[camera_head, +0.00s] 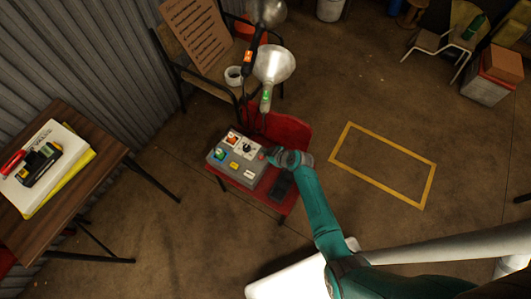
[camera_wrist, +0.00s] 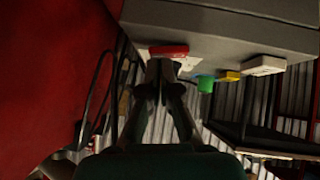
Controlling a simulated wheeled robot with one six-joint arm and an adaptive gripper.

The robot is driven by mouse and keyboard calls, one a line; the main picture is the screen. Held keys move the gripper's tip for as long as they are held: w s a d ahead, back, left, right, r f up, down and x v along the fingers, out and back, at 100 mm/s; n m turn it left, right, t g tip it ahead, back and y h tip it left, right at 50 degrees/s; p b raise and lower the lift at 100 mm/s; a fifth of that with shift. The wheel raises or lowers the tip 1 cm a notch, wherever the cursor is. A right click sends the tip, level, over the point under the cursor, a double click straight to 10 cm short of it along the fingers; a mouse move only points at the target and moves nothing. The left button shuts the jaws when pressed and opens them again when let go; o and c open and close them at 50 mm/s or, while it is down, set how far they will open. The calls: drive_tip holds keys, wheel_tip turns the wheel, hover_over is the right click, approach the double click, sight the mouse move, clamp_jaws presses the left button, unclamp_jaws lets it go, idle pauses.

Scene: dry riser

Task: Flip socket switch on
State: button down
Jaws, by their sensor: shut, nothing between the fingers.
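A grey control box (camera_head: 243,180) with several coloured controls sits on a red chair (camera_head: 292,128) in the head view. In the wrist view the grey box (camera_wrist: 225,30) fills the top. A red switch-like part (camera_wrist: 168,50) on a white plate (camera_wrist: 188,65) projects from its face. My gripper (camera_wrist: 160,68) is shut and empty, its fingertips right by the red part; I cannot tell whether they touch it. In the head view my gripper (camera_head: 270,154) is at the box's right end and hides part of it. The switch's position is not clear.
A green knob (camera_wrist: 205,84), a yellow part (camera_wrist: 229,76) and a white part (camera_wrist: 264,65) stand along the same face. A dark object (camera_head: 281,186) lies on the chair beside the box. A lamp (camera_head: 272,65) stands behind. Open floor lies to the right.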

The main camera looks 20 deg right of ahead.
drive_tip(key=shift+f, duration=0.1)
idle(0.3)
drive_tip(key=shift+w+d+f+y, duration=0.1)
drive_tip(key=shift+d+f+y, duration=0.1)
drive_tip(key=shift+y, duration=0.1)
drive_tip(key=shift+a, duration=0.1)
drive_tip(key=shift+s+a+f, duration=0.1)
drive_tip(key=shift+s, duration=0.1)
drive_tip(key=shift+s+a, duration=0.5)
drive_tip(key=shift+a, duration=0.1)
